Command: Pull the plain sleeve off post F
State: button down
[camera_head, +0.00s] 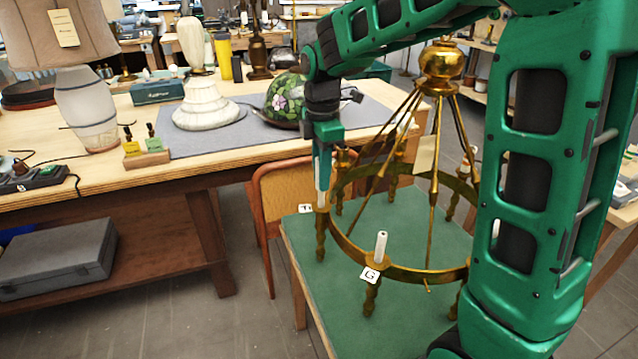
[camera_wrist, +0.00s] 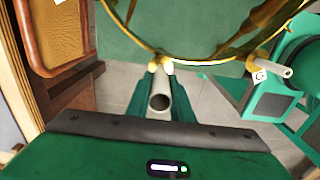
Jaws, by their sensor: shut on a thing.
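A plain pale sleeve (camera_wrist: 161,93) stands between my fingers in the wrist view, its open end facing the camera. My gripper (camera_head: 322,190) points down at the left side of the brass chandelier ring (camera_head: 345,243) and is shut on this sleeve. The sleeve's lower end meets the ring at a brass cup (camera_wrist: 160,65), so it appears to sit on its post. The post itself is hidden inside it. A small white tag (camera_head: 306,208) beside it is hard to read. Another white sleeve (camera_head: 381,247) stands upright on the post tagged G (camera_head: 370,275), and shows to the right in the wrist view (camera_wrist: 272,69).
The chandelier stands on a green-topped table (camera_head: 310,290), its brass rods rising to a hub (camera_head: 442,67). A wooden chair (camera_head: 275,190) stands close on the left. The workbench (camera_head: 195,160) behind holds a floral lampshade (camera_head: 288,98), a white lamp base and a large lamp.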

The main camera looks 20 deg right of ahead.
jog(key=shift+r, duration=2.35)
